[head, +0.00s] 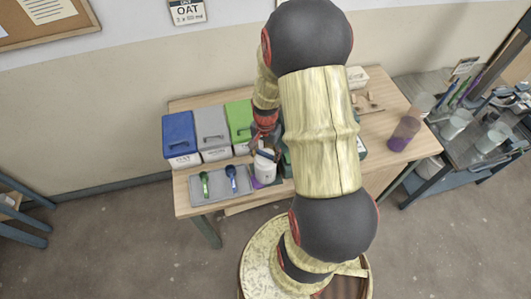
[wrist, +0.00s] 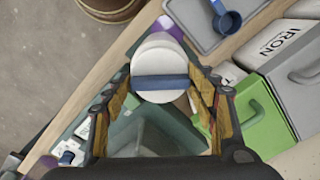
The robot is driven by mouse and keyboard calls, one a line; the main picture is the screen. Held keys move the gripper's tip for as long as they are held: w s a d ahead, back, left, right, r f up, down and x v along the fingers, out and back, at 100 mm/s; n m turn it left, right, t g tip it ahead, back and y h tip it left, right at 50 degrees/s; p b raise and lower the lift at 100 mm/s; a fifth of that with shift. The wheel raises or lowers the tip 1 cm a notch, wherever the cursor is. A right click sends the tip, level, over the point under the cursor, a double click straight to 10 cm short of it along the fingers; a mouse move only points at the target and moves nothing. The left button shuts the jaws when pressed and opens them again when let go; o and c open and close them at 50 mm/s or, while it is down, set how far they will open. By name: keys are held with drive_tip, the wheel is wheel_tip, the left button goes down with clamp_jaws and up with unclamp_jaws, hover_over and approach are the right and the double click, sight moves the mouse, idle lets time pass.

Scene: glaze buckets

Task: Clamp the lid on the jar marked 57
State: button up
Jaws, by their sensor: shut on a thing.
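A white round jar (head: 264,173) stands at the front of the table, just right of the grey tray. It also shows in the wrist view (wrist: 157,43). A white lid (wrist: 160,94) with a blue bar (wrist: 160,81) across it is at the jar's top. My gripper (wrist: 161,80) is shut on the lid, one finger on each side. In the head view my gripper (head: 267,150) is over the jar, partly hidden behind my arm. I cannot read a number on the jar, nor tell whether the lid is seated or clamped.
Blue (head: 180,136), grey (head: 210,132) and green (head: 240,118) bins stand at the back left. The grey tray (head: 203,197) holds a green scoop (head: 205,185) and a blue scoop (head: 232,176). A tall clear container with purple contents (head: 401,140) stands at the right edge.

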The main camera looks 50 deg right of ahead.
drive_tip(key=m, duration=0.3)
drive_tip(key=shift+f+m, duration=0.1)
drive_tip(key=shift+m, duration=0.5)
drive_tip(key=m, duration=0.3)
drive_tip(key=shift+s, duration=0.1)
drive_tip(key=shift+a+f+m, duration=0.1)
drive_tip(key=shift+m, duration=0.4)
drive_tip(key=shift+m+p, duration=0.3)
drive_tip(key=shift+m, duration=0.6)
drive_tip(key=shift+s+f+m, duration=0.1)
drive_tip(key=shift+m, duration=1.1)
drive_tip(key=c, duration=0.4)
